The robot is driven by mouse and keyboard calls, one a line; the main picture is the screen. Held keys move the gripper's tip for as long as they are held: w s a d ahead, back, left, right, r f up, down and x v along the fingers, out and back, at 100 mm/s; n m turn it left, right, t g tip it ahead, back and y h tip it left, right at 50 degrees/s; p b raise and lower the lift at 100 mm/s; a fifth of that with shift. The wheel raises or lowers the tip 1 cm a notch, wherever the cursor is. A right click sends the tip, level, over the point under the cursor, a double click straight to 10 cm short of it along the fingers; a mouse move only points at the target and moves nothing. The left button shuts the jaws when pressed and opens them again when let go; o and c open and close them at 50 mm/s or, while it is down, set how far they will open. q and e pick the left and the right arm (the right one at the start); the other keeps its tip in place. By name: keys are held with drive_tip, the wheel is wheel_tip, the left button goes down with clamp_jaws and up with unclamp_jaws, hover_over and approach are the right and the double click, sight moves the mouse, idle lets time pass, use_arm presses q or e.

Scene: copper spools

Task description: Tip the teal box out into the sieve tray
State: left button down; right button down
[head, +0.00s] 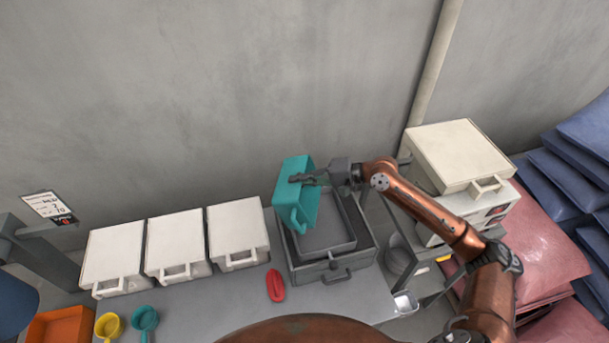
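The teal box (309,207) is in the head view, held up and tilted over the left side of the grey sieve tray (346,246). Its handle hangs at the lower left and its inside is mostly hidden from me. My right gripper (302,179) reaches in from the right, with its fingers at the box's upper part, and appears shut on it. The visible part of the sieve tray's floor looks bare; its left part is hidden behind the box. The tray sits on a grey drawer-like box with a front handle. My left gripper is not in view.
Several white lidded boxes (178,244) stand in a row left of the tray. A red object (275,285) lies in front. A yellow scoop (108,326), a teal scoop (145,319) and an orange bin (59,326) are at lower left. A cream box (455,154) stands right.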

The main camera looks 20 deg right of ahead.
drive_tip(key=a+r+h+p, duration=0.1)
drive_tip(key=w+a+r+g+h+p, duration=0.1)
drive_tip(key=p, duration=0.1)
drive_tip(key=shift+w+a+r, duration=0.1)
drive_tip(key=shift+w+a, duration=0.05)
drive_tip(key=shift+a, duration=0.25)
drive_tip(key=w+a+f+g+h+p, duration=0.2)
drive_tip(key=a+f+g+h+p, duration=0.3)
drive_tip(key=f+h+p, duration=0.6)
drive_tip(key=shift+d+r+p, duration=0.15)
drive_tip(key=shift+r+p, duration=0.15)
drive_tip(key=shift+r, duration=1)
drive_tip(key=shift+d+r+p, duration=0.1)
drive_tip(key=shift+r+p, duration=0.2)
drive_tip(key=shift+r, duration=0.95)
drive_tip(key=shift+y, duration=0.3)
